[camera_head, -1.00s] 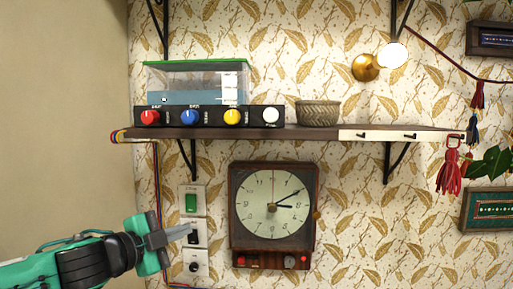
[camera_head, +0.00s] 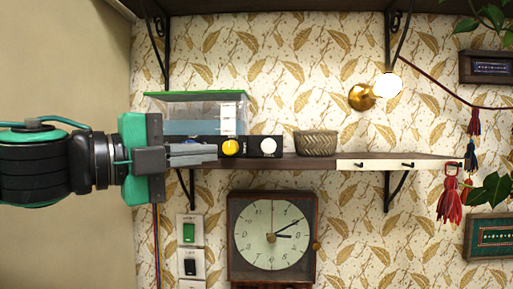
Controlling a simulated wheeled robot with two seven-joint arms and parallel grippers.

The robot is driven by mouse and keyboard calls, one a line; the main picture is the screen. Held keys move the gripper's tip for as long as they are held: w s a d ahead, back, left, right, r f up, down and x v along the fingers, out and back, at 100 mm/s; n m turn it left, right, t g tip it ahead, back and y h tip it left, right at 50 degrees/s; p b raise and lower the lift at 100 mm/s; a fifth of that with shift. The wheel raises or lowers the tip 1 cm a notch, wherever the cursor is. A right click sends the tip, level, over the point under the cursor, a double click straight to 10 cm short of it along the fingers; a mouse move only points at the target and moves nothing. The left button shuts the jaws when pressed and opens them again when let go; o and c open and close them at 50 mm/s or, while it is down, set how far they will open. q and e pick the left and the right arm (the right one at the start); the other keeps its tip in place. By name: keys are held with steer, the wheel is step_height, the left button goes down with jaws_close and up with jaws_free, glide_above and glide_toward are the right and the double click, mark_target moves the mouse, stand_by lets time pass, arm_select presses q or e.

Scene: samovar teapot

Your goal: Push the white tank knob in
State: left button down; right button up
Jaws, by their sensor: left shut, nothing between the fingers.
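The white tank knob (camera_head: 268,146) is at the right end of the black control panel (camera_head: 251,153) under the clear tank (camera_head: 200,112) on the shelf. The yellow knob (camera_head: 230,147) is just to its left. My left gripper (camera_head: 214,152) is shut and empty. Its fingers point right, in front of the panel's left part, and hide the red and blue knobs. The fingertips end just left of the yellow knob, apart from the white knob. My right gripper is not in view.
The shelf (camera_head: 308,162) holds a woven bowl (camera_head: 317,143) right of the panel. A clock (camera_head: 271,236) and wall switches (camera_head: 190,232) are below. A brass lamp (camera_head: 363,96) is on the wall at right. The wall between bowl and lamp is clear.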

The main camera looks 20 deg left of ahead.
arm_select(q)
steer(key=shift+x, duration=1.25)
steer(key=p, duration=0.2)
glide_toward(275, 146)
steer(key=shift+w+d, duration=0.55)
steer(key=shift+d, duration=1.45)
steer(key=shift+w+a+r+p, duration=0.1)
steer(key=shift+w+a+p, duration=0.15)
steer(key=shift+w, duration=0.6)
steer(key=shift+w+a+p, duration=0.15)
steer(key=shift+w+p, duration=0.15)
steer(key=shift+w, duration=0.55)
